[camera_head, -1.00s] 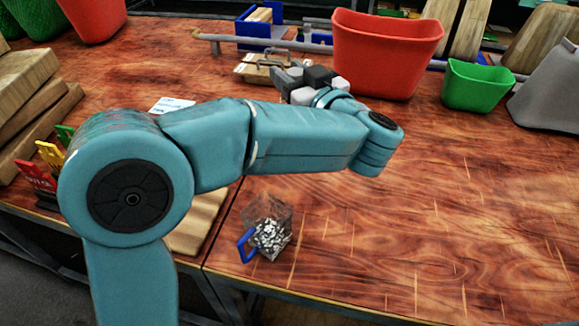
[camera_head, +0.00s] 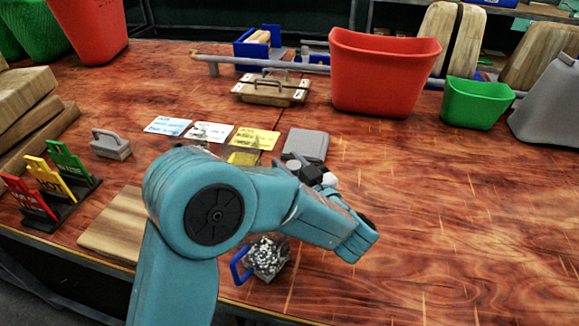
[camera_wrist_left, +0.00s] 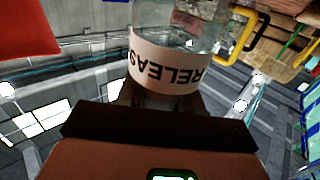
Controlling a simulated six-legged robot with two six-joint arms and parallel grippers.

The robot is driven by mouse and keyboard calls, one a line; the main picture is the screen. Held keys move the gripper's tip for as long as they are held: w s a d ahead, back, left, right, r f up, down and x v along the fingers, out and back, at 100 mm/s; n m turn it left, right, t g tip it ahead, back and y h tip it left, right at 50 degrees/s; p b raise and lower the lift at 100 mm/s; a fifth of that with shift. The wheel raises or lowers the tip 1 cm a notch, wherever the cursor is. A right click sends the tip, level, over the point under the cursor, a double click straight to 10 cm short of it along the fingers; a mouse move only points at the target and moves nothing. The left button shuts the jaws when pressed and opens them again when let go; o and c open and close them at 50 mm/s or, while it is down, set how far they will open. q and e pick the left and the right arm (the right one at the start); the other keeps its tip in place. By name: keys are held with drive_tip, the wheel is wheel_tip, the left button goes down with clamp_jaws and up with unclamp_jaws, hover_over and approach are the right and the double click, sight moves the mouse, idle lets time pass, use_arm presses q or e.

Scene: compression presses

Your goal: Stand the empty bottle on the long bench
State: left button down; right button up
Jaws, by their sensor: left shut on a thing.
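The bottle (camera_wrist_left: 172,62) is clear, with a pale label reading "RELEAS…" upside down in the left wrist view. My left gripper (camera_wrist_left: 160,98) is shut on it, its dark fingers at the label. In the head view the left gripper (camera_head: 305,170) shows as a dark and grey shape beyond my teal arm, near a grey flat block. The bottle cannot be made out clearly there, and its base is not seen. The long bench (camera_head: 450,210) has a reddish wood top. My right gripper is not in view.
A clear jug of metal bits (camera_head: 268,258) with a blue handle stands near the front edge, close to my arm. A red bin (camera_head: 385,70), green bin (camera_head: 474,103) and grey block (camera_head: 305,145) stand behind. Coloured signs (camera_head: 45,185) stand left. The right bench top is clear.

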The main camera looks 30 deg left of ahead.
use_arm(q)
drive_tip(key=shift+s+r, duration=0.15)
drive_tip(key=shift+s+f+b, duration=0.15)
drive_tip(key=shift+f+b, duration=0.25)
drive_tip(key=shift+f, duration=0.3)
drive_tip(key=c, duration=0.7)
unclamp_jaws()
drive_tip(key=shift+f, duration=0.15)
drive_tip(key=shift+c, duration=0.2)
drive_tip(key=shift+r, duration=0.3)
drive_tip(key=shift+r+p, duration=0.5)
drive_tip(key=shift+p, duration=0.05)
drive_tip(key=v, duration=1.1)
drive_tip(key=shift+d, duration=0.4)
